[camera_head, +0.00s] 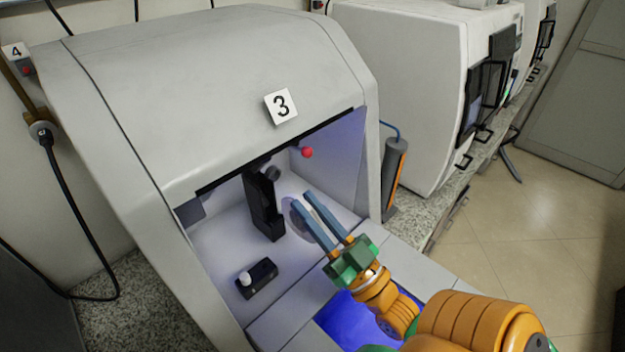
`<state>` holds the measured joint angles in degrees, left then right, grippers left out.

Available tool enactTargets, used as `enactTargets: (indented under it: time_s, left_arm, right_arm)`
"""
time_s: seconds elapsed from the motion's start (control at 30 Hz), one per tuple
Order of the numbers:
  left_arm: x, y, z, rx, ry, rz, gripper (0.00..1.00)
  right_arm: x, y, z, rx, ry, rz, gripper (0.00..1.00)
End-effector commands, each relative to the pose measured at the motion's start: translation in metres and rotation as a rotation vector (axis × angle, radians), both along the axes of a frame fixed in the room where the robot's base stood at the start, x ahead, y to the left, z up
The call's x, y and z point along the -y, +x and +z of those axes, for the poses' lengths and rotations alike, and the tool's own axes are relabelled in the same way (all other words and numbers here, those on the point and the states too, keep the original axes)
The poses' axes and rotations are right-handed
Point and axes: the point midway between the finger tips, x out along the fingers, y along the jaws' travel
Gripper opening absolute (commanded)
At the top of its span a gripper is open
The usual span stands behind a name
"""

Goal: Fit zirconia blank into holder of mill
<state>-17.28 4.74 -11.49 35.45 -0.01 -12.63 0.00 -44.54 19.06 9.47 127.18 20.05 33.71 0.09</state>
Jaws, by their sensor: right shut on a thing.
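My right gripper (303,196) reaches into the open chamber of mill 3 (190,90) from the lower right. Its two blue-grey fingers are shut on a pale disc, the zirconia blank (289,214). The fingers cover much of the blank, and its pale colour blends with the chamber floor. The black holder (262,205) stands upright inside the chamber, just left of the fingertips. The blank appears beside the holder, with a small gap in the picture. My left gripper is not in view.
A small black block with a white knob (257,278) sits at the chamber's front left. A red ball (307,152) shows near the right inner wall. A grey and orange canister (395,170) stands right of the mill. Another white machine (400,80) stands beyond it.

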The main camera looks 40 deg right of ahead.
Motion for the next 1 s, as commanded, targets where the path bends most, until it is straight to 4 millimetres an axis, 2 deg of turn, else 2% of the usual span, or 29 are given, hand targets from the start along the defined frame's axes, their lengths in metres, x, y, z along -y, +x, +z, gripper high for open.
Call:
enactTargets:
  time_s: [0.3,0.43,0.6,1.0]
  left_arm:
    - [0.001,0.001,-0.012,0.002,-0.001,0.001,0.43]
    - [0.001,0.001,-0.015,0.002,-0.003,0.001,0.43]
    - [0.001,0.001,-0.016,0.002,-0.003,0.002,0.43]
    - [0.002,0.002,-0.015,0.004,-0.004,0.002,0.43]
  right_arm:
    - [-0.002,0.038,-0.012,0.006,0.0,0.0,0.0]
    - [-0.003,0.048,-0.015,0.004,-0.001,0.0,0.0]
    - [-0.004,0.055,-0.016,0.003,-0.001,0.0,0.0]
    - [-0.004,0.055,-0.015,0.002,-0.001,0.0,0.0]
